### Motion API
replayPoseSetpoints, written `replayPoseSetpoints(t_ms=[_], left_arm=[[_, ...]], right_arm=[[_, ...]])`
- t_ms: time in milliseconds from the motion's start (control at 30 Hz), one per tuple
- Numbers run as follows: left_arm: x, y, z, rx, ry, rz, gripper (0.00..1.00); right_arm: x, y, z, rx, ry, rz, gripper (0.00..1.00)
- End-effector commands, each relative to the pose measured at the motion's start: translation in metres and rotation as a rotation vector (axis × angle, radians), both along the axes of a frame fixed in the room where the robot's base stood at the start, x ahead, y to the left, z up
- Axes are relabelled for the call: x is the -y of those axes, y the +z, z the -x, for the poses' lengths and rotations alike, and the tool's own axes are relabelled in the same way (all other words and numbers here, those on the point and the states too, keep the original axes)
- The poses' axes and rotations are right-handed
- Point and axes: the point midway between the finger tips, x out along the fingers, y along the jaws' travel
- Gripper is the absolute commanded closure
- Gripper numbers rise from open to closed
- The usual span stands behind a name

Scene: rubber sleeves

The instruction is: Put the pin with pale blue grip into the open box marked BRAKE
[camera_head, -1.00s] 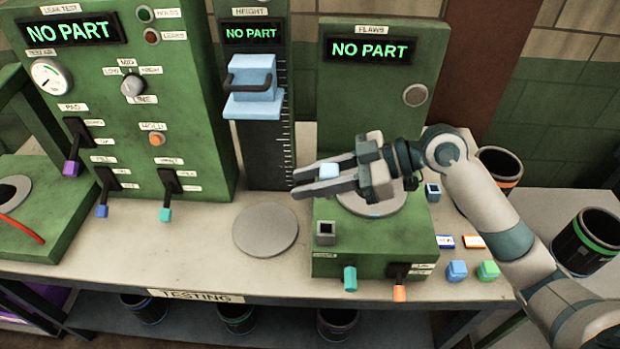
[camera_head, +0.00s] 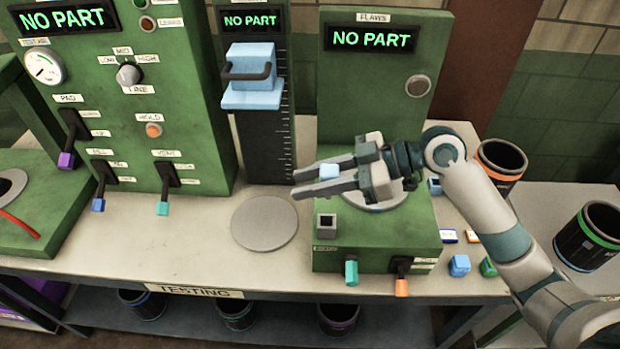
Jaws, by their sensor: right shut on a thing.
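My right gripper (camera_head: 326,181) reaches in from the right over the green FLAWS tester. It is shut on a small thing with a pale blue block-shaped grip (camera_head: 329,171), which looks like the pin. The pin's shaft is not visible. No box marked BRAKE can be read in this view. My left gripper is not in view.
The FLAWS tester (camera_head: 386,80) has a small square socket (camera_head: 326,224) at its front left. A grey disc (camera_head: 264,223) lies on the bench beside it. A blue block (camera_head: 459,265) and a green block (camera_head: 488,267) sit at right. Open black bins (camera_head: 500,168) (camera_head: 588,236) stand farther right.

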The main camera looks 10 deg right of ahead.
Motion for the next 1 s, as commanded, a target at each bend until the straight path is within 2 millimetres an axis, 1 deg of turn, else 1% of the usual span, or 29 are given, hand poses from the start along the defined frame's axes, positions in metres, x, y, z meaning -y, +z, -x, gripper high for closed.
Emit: replayPoseSetpoints(t_ms=[100,1000], left_arm=[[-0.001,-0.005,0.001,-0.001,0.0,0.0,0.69],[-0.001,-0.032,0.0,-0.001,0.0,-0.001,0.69]], right_arm=[[0.0,-0.007,0.0,0.0,0.0,0.0,0.95],[0.0,-0.043,0.0,-0.001,0.0,-0.001,0.95]])
